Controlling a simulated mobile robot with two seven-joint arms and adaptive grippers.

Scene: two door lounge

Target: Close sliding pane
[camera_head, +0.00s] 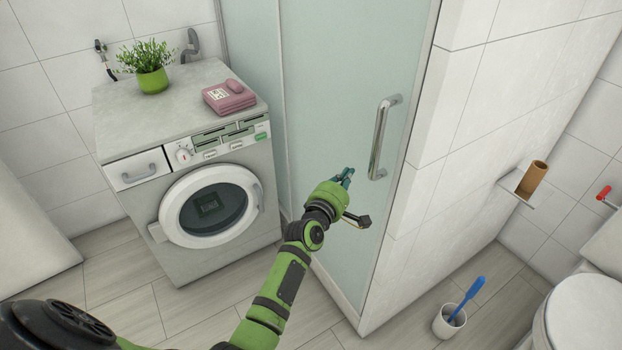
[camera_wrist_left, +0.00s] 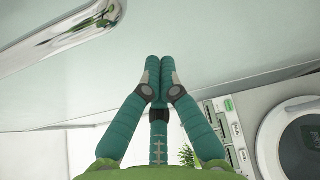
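The sliding pane (camera_head: 335,110) is a tall pale-green frosted panel between the washing machine and the tiled wall end. Its long metal handle (camera_head: 380,138) is upright near the pane's right edge. In the left wrist view, the pane (camera_wrist_left: 235,45) fills the background and the handle (camera_wrist_left: 65,32) shows at the upper left. My left gripper (camera_head: 347,174) is in front of the pane, left of the handle's lower end and apart from it. In the wrist view, its teal fingers (camera_wrist_left: 159,62) are brought together with nothing visible between them. My right gripper is not in view.
A washing machine (camera_head: 190,235) stands left of the pane, with a potted plant (camera_head: 152,80) and pink folded towels (camera_head: 229,98) on top. The tiled wall end (camera_head: 425,170) borders the pane at right. A toilet brush holder (camera_head: 449,322) and a toilet (camera_head: 580,315) are at lower right.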

